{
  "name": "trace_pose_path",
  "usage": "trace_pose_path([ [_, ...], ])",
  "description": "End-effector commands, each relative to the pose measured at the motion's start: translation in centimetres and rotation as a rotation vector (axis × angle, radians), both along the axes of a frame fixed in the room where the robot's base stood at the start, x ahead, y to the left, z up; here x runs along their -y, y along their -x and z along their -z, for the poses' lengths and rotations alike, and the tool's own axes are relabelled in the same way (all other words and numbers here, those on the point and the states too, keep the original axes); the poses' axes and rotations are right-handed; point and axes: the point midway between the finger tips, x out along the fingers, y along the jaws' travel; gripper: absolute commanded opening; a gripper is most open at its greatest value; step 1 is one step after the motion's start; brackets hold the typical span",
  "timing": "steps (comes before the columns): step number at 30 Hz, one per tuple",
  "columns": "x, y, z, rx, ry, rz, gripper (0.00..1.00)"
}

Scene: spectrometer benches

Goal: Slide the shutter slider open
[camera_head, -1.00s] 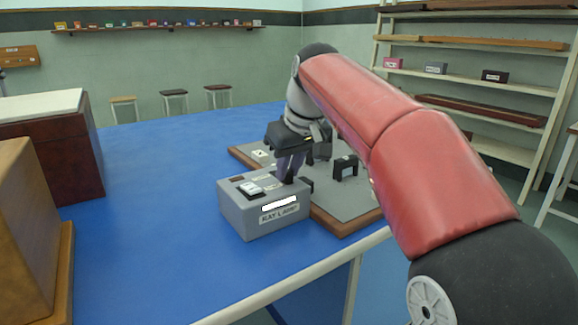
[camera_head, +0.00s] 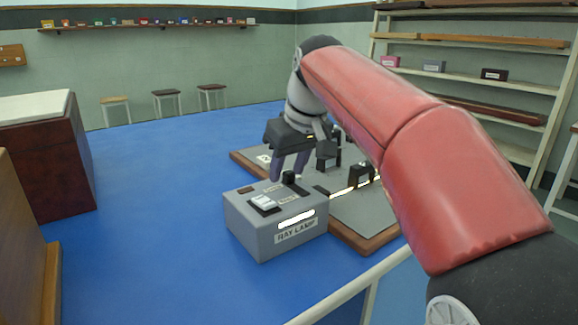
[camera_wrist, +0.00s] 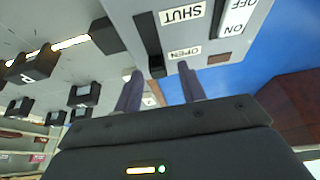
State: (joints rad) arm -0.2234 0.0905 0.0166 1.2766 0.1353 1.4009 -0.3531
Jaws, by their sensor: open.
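A bright light strip (camera_head: 350,188) runs from the lamp side across the board. My gripper (camera_head: 290,166) is open, just behind the slider in the head view. In the wrist view its fingertips (camera_wrist: 160,72) appear on either side of the slider's end; I cannot tell whether they touch it.
A wood-edged grey board (camera_head: 368,212) with several black holders (camera_head: 361,174) lies beside the lamp. A white rocker switch (camera_head: 264,203) is on the lamp top. A dark red box (camera_head: 55,165) stands at left. The blue table (camera_head: 150,225) is clear left of the lamp.

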Motion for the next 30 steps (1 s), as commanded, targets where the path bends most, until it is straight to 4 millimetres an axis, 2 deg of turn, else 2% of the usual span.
trace_pose_path([
  [8,0.1,0.1,-0.3,-0.001,0.002,0.001,0.40],
  [21,1.4,2.1,-6.2,0.001,0.001,0.000,0.40],
  [30,1.7,2.5,-7.2,-0.002,0.001,0.000,0.40],
])
